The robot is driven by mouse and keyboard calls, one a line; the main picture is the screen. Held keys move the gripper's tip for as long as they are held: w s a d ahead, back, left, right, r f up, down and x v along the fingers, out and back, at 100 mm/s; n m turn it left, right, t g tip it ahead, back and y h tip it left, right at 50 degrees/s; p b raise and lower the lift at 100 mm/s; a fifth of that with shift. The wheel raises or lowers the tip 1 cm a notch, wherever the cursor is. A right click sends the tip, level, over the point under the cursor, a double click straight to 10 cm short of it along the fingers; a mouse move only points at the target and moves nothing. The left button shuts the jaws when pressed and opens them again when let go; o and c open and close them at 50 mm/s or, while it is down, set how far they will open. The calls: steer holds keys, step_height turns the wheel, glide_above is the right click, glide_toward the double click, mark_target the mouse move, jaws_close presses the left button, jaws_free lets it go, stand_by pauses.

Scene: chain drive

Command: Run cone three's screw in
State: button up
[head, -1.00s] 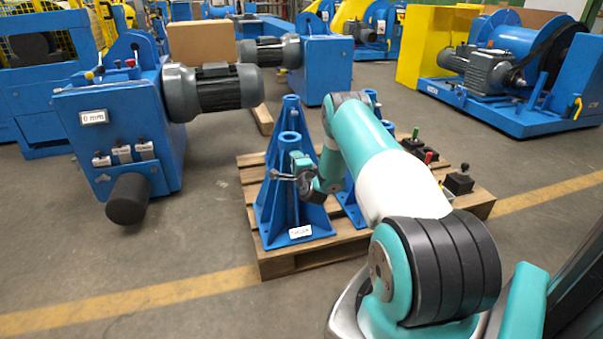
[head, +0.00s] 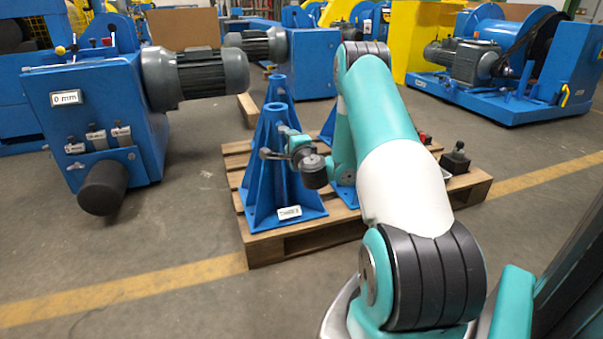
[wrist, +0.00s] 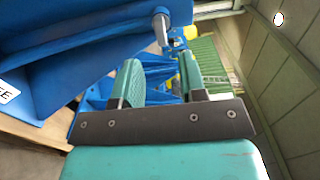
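Cone three is the front blue ribbed cone (head: 262,180) on the pallet, with a small white label (head: 288,212) at its foot. The label's end, reading "EE", shows at the left of the wrist view (wrist: 7,92). My gripper (head: 278,147) is beside this cone's upper part, partly hidden by my wrist. In the wrist view my gripper (wrist: 160,62) is open, its two teal fingers apart with nothing between them. A grey screw handle with a rounded end (wrist: 161,24) shows just beyond the fingertips, near the blue cone. Whether a finger touches it I cannot tell.
The wooden pallet (head: 300,243) also bears another blue cone (head: 280,86) behind and a black control box (head: 455,160) at right. A blue machine (head: 100,120) with a grey motor and "0 mm" display stands left. The front floor is open.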

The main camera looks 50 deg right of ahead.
steer(key=b+v, duration=0.9)
steer(key=b, duration=0.2)
steer(key=shift+a, duration=0.1)
